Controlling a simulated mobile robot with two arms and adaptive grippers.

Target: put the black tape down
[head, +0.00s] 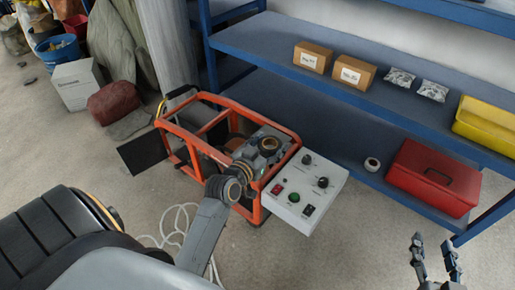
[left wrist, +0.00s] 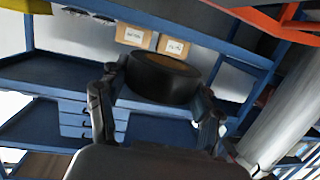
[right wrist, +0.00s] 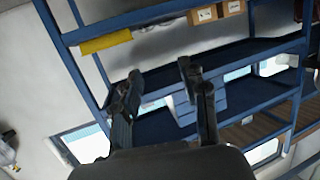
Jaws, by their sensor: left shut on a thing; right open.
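The black tape (left wrist: 165,80) is a thick black roll with a brown core. My left gripper (left wrist: 160,98) is shut on it, with one finger on each side of the roll. In the head view the tape (head: 269,144) shows at the end of my left arm, over the orange frame and beside the white control box; my left gripper (head: 262,150) partly hides what lies beneath. I cannot tell how high the tape is held. My right gripper (head: 435,246) is open and empty at the lower right; its spread fingers also show in the right wrist view (right wrist: 158,85).
A cable (head: 178,225) lies on the floor.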

